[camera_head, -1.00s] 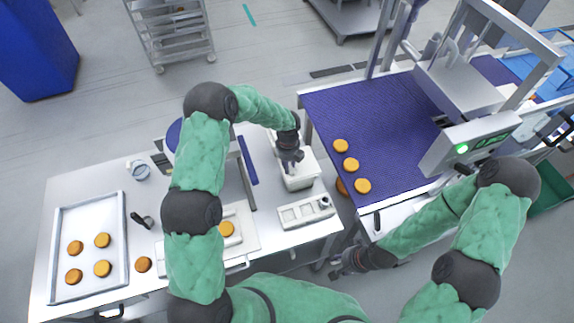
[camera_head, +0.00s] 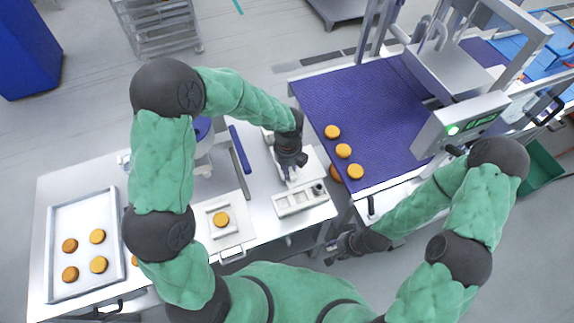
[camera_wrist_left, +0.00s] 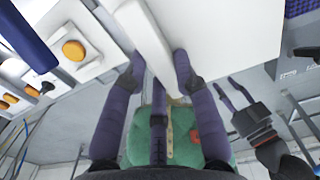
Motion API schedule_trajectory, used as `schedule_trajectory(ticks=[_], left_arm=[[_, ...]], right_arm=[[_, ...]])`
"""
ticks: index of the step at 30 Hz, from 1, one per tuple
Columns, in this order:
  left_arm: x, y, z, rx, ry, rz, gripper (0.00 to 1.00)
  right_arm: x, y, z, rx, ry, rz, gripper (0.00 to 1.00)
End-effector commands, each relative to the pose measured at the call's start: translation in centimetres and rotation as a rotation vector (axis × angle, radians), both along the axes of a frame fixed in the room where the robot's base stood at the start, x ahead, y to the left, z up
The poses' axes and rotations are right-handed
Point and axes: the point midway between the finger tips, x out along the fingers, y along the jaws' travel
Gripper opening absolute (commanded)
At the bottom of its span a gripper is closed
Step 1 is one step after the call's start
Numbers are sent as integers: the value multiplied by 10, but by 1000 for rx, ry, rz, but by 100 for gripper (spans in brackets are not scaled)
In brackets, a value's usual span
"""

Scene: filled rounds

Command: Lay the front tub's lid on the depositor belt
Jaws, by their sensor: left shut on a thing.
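My left gripper (camera_head: 291,162) points down over the white tubs at the right end of the white table. It is shut on a narrow white piece, which looks like the front tub's lid (camera_wrist_left: 148,38), between its fingers in the left wrist view. The gripper hides much of the tub (camera_head: 311,163) below, so I cannot tell whether the lid is clear of it. The blue depositor belt (camera_head: 350,105) lies to the right, with several orange rounds (camera_head: 343,150) near its front-left edge. My right gripper (camera_head: 338,248) appears open and empty, low in front of the belt.
A white compartmented holder (camera_head: 298,199) stands just in front of the tubs. A tray (camera_head: 58,222) with several orange rounds lies at the left. The depositor head (camera_head: 460,125) stands over the belt's right side. The belt's back-left part is bare.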

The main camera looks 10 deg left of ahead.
Motion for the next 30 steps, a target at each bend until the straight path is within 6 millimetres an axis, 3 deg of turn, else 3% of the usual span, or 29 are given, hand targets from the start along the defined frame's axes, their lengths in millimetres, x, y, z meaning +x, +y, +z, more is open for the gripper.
schedule_trajectory(ticks=[18,30], left_arm=[[1,0,39,0,-1,0,0],[1,0,38,0,0,12,0]], right_arm=[[0,0,36,0,0,0,40],[0,0,35,0,0,0,40]])
